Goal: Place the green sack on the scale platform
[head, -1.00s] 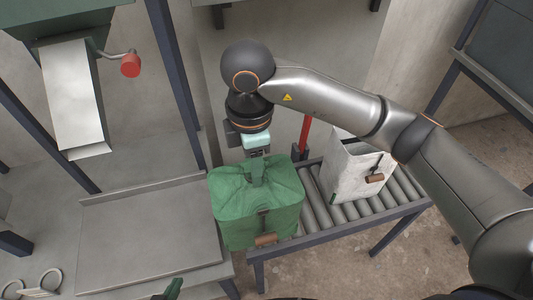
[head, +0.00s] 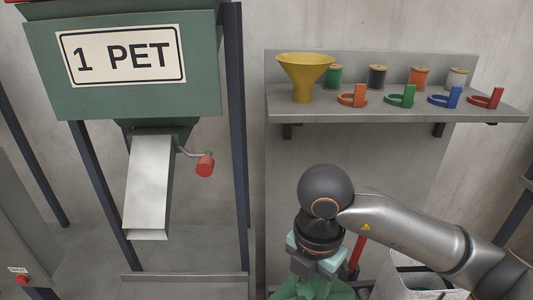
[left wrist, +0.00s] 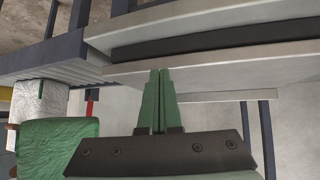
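The green sack (head: 312,291) shows only as its top at the bottom edge of the head view; the rest is cut off. My right gripper (head: 318,276) is at the sack's gathered top and appears shut on it, though its fingertips are hidden. The sack (left wrist: 55,148) also shows at the left of the left wrist view. The scale platform (head: 185,288) shows only partly at the bottom of the head view, left of the sack. My left gripper (left wrist: 158,100) is shut and empty, with its two green fingers together; it is out of the head view.
A white sack (head: 412,284) stands right of the green one. Above is a shelf (head: 400,112) with a yellow funnel (head: 303,75), spools and coloured clips. A hopper marked 1 PET (head: 125,60) has a chute (head: 148,185) and red-knobbed crank (head: 205,165) over the platform.

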